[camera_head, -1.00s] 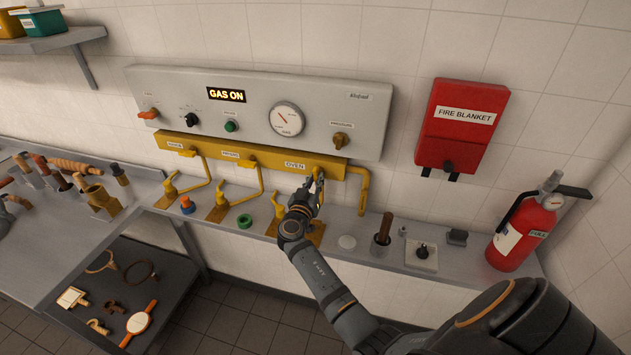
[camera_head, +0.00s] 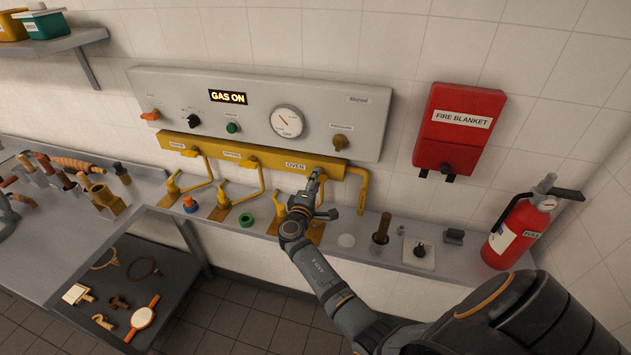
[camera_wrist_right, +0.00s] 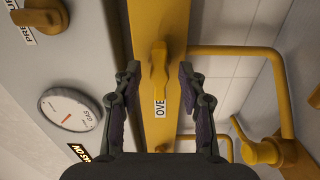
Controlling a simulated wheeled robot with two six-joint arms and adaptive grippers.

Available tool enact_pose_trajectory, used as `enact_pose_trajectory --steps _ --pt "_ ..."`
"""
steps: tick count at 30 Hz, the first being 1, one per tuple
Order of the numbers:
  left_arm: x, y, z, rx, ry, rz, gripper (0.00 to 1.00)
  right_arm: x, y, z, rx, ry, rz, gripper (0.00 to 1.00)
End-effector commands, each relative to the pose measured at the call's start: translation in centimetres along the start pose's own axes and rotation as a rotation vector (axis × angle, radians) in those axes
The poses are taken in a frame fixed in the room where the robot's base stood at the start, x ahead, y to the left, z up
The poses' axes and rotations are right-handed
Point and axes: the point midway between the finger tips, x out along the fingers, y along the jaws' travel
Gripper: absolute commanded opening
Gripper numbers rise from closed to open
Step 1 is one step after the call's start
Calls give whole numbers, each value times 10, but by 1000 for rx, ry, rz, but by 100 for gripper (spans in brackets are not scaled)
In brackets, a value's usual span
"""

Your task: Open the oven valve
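The yellow oven valve handle (camera_wrist_right: 159,75) is on the yellow gas bar (camera_head: 262,158), beside the OVEN label (camera_head: 295,165). In the head view my right gripper (camera_head: 323,197) covers most of this handle. In the right wrist view my right gripper (camera_wrist_right: 160,82) is open, with one finger on each side of the handle. Gaps show between the fingers and the handle, and nothing is held. I cannot tell the exact depth between the fingertips and the handle. My left gripper is not in view.
The grey panel (camera_head: 365,110) above reads GAS ON and carries a gauge (camera_head: 287,121) and several knobs. Yellow pipes (camera_head: 362,190) run close to my right gripper. A fire blanket box (camera_head: 460,130) and extinguisher (camera_head: 515,232) are at the right. A green ring (camera_head: 246,220) lies on the shelf.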

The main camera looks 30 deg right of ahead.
Motion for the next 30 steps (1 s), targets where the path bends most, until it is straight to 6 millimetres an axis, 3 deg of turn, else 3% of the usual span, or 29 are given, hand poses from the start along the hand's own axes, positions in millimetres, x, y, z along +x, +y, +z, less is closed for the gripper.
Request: enact_pose_trajectory --steps 7,19,30 --pt "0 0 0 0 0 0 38 -4 -1 0 2 1 -1 41" --pt "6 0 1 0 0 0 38 -66 -1 0 4 0 -2 41" --pt "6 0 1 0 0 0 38 -70 0 0 2 0 1 41"
